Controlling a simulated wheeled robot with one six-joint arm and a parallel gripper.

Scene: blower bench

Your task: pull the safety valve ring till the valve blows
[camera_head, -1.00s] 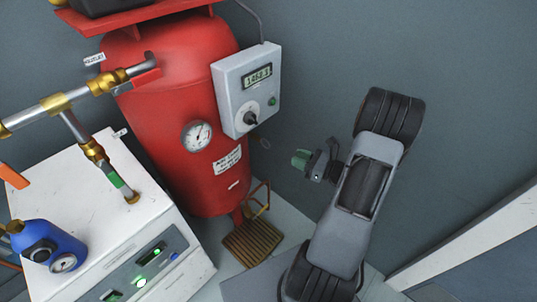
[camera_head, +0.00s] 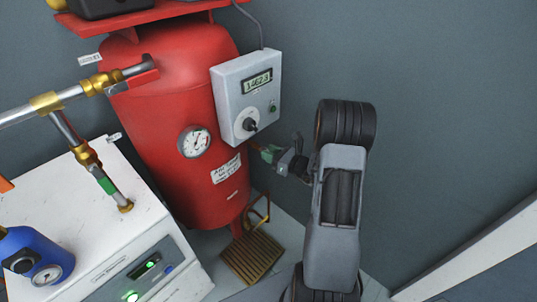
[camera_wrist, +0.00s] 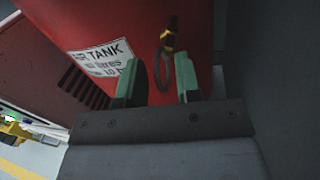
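The safety valve (camera_wrist: 168,38) is a small brass fitting with a dark stem on the red air tank (camera_head: 175,100). Its dark ring (camera_wrist: 184,70) hangs below it in the wrist view, close to the right fingertip and partly overlapping it in the picture. My gripper (camera_wrist: 160,80) has two green-tipped fingers held apart, with red tank surface showing between them. In the head view my gripper (camera_head: 270,153) is at the tank's right side, just below the grey control box. There the ring cannot be made out. I cannot tell whether a finger touches it.
The grey control box (camera_head: 232,92) with a display and knob sits just above my gripper. A pressure gauge (camera_head: 194,142) is on the tank front. A white machine (camera_head: 80,200) and pipes (camera_head: 60,125) stand left. A brown grate (camera_head: 252,257) lies below. The wall side is clear.

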